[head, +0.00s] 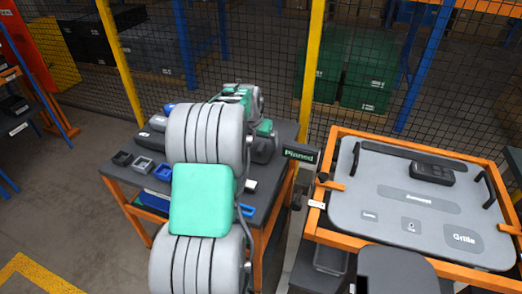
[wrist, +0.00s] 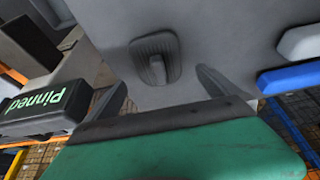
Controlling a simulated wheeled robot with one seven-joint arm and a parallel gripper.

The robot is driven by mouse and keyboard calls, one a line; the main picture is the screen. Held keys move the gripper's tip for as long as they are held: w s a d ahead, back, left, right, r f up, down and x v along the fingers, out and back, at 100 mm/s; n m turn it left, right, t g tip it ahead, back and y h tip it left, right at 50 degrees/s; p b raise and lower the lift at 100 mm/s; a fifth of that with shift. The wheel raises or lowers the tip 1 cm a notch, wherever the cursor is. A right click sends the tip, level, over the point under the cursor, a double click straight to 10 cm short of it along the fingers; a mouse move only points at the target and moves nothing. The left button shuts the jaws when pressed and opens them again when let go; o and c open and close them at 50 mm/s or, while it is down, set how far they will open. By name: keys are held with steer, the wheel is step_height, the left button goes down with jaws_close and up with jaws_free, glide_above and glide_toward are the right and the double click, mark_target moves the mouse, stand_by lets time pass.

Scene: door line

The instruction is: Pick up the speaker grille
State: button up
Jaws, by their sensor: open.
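A dark, ribbed oval piece with a lighter raised tab in its middle, seemingly the speaker grille (wrist: 148,48), lies on the grey tabletop (wrist: 215,25) in the wrist view. My gripper (wrist: 162,80) is open and empty above the table. Its two dark fingers point toward the oval piece, one to each side and lower in the picture. The fingers do not touch it. In the head view my own arm covers this part of the table (head: 124,183), and I cannot make out the piece there.
A "Pinned" sign (wrist: 40,105) stands close beside my gripper at left. Blue (wrist: 290,78) and pale grey (wrist: 302,42) parts lie at right. In the head view, a grey door panel (head: 370,200) with a "Grille" patch (head: 462,237) rests in an orange frame (head: 333,150).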

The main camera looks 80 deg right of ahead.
mark_target(261, 147)
steer(key=p+x, duration=0.2)
steer(key=x, duration=0.3)
steer(key=shift+s+d+f, duration=0.1)
steer(key=shift+d+f, duration=0.1)
steer(key=shift+f, duration=0.05)
steer(key=c, duration=1.4)
